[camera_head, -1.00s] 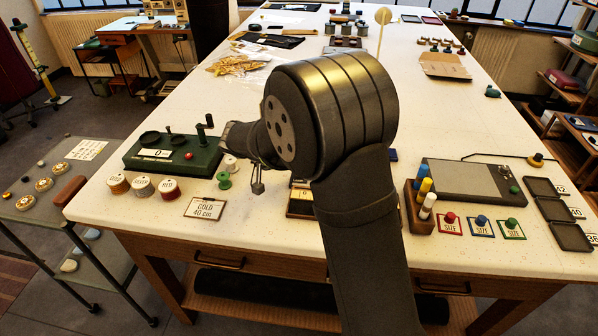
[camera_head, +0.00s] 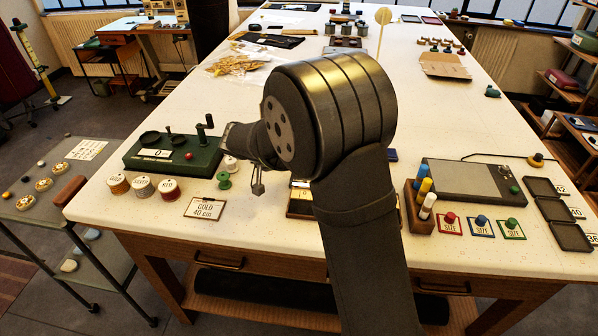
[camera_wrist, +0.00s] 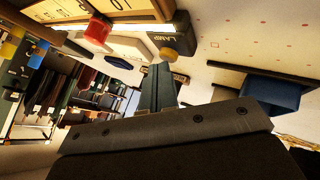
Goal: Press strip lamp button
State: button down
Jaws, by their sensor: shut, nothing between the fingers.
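In the wrist view a dark box marked LAMP (camera_wrist: 184,36) has a yellow-orange button (camera_wrist: 168,54) on it. My gripper (camera_wrist: 160,72) is shut and empty; its fingertips show just below the button in that picture, and I cannot tell whether they touch it. In the head view my gripper (camera_head: 258,190) points down above the table, right of the green spool. My arm hides part of the table there, and I cannot pick out the LAMP box in that view.
A green machine (camera_head: 172,154) with a red button stands left of my gripper, with several thread spools (camera_head: 142,187) in front. A gold-lettered card (camera_head: 206,208) lies nearby. A partly hidden box (camera_head: 300,196) stands right of my gripper. A grey pad (camera_head: 470,180) lies farther right.

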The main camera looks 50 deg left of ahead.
jog(key=shift+r, duration=0.7)
jog(key=shift+r, duration=2.5)
jog(key=shift+f, duration=0.1)
notch_tip(320, 180, up, 4)
